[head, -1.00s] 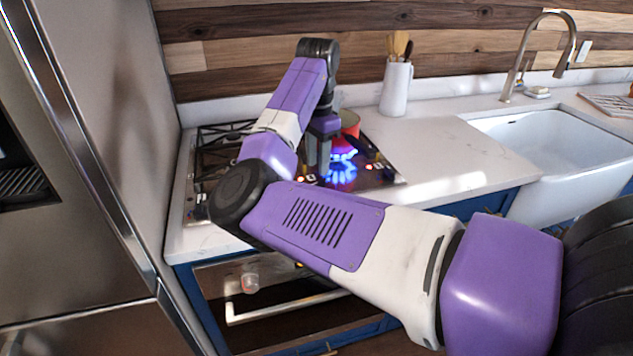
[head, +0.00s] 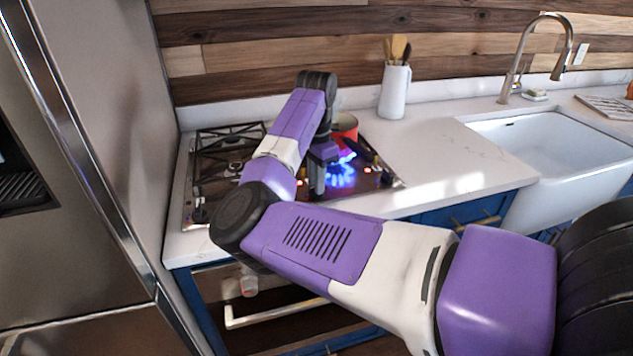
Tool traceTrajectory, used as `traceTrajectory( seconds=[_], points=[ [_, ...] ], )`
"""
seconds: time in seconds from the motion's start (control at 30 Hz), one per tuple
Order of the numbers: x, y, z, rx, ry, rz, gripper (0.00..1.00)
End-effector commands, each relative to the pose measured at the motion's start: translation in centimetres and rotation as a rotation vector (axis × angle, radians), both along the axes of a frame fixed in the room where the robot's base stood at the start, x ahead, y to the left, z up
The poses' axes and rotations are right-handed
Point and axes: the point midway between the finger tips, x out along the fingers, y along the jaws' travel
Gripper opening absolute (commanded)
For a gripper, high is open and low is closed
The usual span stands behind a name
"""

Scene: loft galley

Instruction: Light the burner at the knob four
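The stove top (head: 212,170) is set in the white counter. A burner with a blue flame (head: 341,176) burns at its front right. Small red lights and knobs (head: 367,169) show along its front and right edge; I cannot tell which knob is number four. My gripper (head: 317,180) points down over the front middle of the stove, just left of the flame. My arm hides much of the stove's middle, and the gap between the fingertips does not show clearly. A red pot (head: 346,125) stands behind my gripper, partly hidden.
A white jug with wooden utensils (head: 394,90) stands on the counter right of the stove. The white sink (head: 545,150) and faucet are farther right. The steel fridge (head: 85,120) stands close on the left. The oven handle (head: 275,312) juts out below the counter.

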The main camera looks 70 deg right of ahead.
Motion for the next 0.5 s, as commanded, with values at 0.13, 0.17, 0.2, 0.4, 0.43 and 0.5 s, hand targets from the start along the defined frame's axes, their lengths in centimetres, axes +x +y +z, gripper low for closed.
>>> traceTrajectory(
  seconds=[0.13,0.17,0.2,0.4,0.43,0.5],
  points=[
    [-0.01,0.00,0.02,0.000,0.000,-0.001,0.00],
    [-0.01,0.00,0.03,0.000,0.000,-0.003,0.00],
    [-0.02,0.00,0.04,0.000,0.000,-0.006,0.00],
    [-0.04,0.00,0.11,0.001,0.001,-0.059,0.00],
    [-0.06,0.00,0.12,0.001,0.001,-0.072,0.00],
    [-0.09,0.01,0.15,0.001,0.002,-0.113,0.00]
  ],
)
